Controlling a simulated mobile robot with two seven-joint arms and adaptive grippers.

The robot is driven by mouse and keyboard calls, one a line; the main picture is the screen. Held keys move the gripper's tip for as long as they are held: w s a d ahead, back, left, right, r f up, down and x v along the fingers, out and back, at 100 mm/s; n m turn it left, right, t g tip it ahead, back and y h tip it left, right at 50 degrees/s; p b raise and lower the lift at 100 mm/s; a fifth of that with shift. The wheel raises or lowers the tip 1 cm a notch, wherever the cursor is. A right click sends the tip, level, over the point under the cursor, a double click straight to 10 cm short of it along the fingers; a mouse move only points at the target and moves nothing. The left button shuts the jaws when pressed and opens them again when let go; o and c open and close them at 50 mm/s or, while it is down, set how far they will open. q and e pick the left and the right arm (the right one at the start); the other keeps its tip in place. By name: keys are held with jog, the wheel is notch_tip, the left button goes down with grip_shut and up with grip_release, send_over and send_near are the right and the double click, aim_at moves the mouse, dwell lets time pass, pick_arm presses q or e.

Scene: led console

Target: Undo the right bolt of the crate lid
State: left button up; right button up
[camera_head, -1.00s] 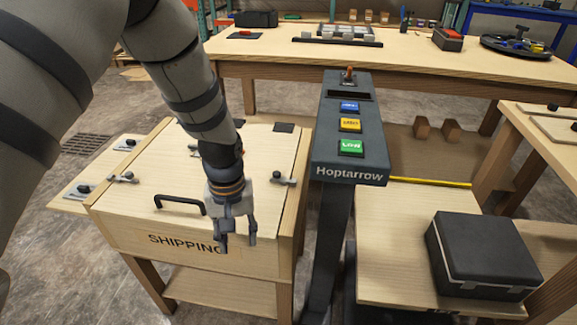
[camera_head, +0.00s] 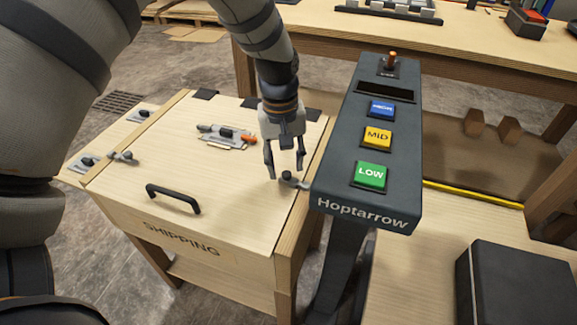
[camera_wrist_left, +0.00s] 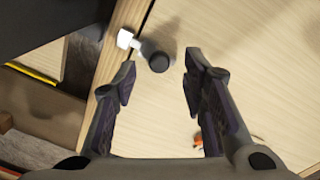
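The shipping crate's wooden lid (camera_head: 215,185) is closed, with a black handle (camera_head: 174,200) near its front. The right bolt (camera_head: 288,177) has a dark round knob and a metal bar reaching toward the crate's right edge; it also shows in the left wrist view (camera_wrist_left: 157,62). My left gripper (camera_head: 284,176) is open above the lid, its fingertips near the right bolt's knob. In the left wrist view the open fingers (camera_wrist_left: 160,80) lie below the knob in the picture, with nothing held between them. The left bolt (camera_head: 122,156) is at the lid's left edge. My right gripper is not seen.
A dark Hoptarrow console (camera_head: 368,150) with blue, yellow and green buttons stands close to the crate's right side. Small tools (camera_head: 228,136) lie on the lid behind the handle. A black case (camera_head: 515,285) sits at lower right.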

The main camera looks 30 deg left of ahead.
pick_arm(q)
notch_tip(320, 180, down, 2)
jog(key=shift+f, duration=0.1)
grip_shut()
